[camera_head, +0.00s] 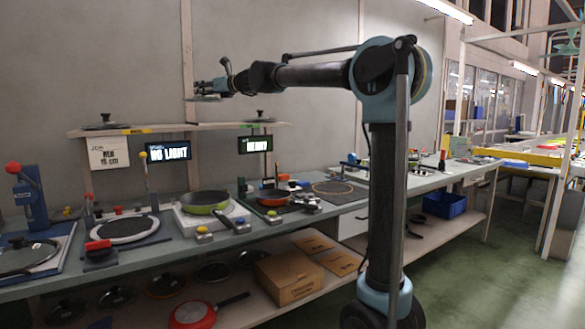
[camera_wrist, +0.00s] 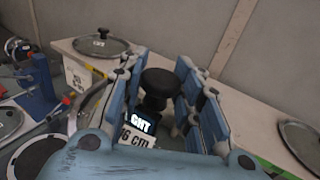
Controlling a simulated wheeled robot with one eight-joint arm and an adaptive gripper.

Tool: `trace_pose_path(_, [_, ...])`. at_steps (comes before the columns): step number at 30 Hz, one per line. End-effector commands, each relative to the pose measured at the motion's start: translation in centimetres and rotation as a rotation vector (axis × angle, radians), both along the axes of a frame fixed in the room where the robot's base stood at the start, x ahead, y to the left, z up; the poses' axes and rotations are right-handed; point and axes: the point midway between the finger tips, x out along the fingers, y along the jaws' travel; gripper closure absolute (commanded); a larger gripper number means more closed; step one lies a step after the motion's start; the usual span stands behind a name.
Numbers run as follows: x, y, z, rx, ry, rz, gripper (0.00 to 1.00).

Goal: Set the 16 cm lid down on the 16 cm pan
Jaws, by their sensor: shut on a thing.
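My gripper (camera_head: 208,87) is raised above the wall shelf in the head view, far above the counter. It is shut on the black knob (camera_wrist: 158,82) of a lid. The lid's thin disc (camera_head: 204,98) hangs just under my gripper, roughly level. In the wrist view the knob sits between the blue fingers, and the disc is mostly hidden. A small red pan (camera_head: 272,198) sits on the counter, right of a larger green pan (camera_head: 205,201). No size mark is readable on the pans.
The wall shelf (camera_head: 170,129) carries a lid (camera_head: 105,122) at left and another (camera_head: 260,117) at right. Display screens (camera_head: 168,151) hang below it. The counter holds several fixtures and a toggle clamp (camera_head: 28,190). Another red pan (camera_head: 193,314) and cardboard boxes (camera_head: 288,279) lie on the lower shelf.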

Motion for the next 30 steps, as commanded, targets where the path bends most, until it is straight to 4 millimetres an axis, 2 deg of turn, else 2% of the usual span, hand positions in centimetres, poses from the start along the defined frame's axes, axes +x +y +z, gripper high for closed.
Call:
trace_pose_path(13, [0.1, 0.1, -0.1, 0.000, 0.000, 0.001, 1.00])
trace_pose_path(17, [1.0, -0.4, -1.4, 0.000, 0.000, -0.009, 1.00])
trace_pose_path(20, [2.7, -1.7, -3.9, -0.001, 0.001, -0.028, 1.00])
trace_pose_path(23, [4.8, -3.7, -7.3, 0.000, 0.002, -0.056, 1.00])
trace_pose_path(30, [9.0, -9.8, -16.1, 0.000, 0.003, -0.126, 1.00])
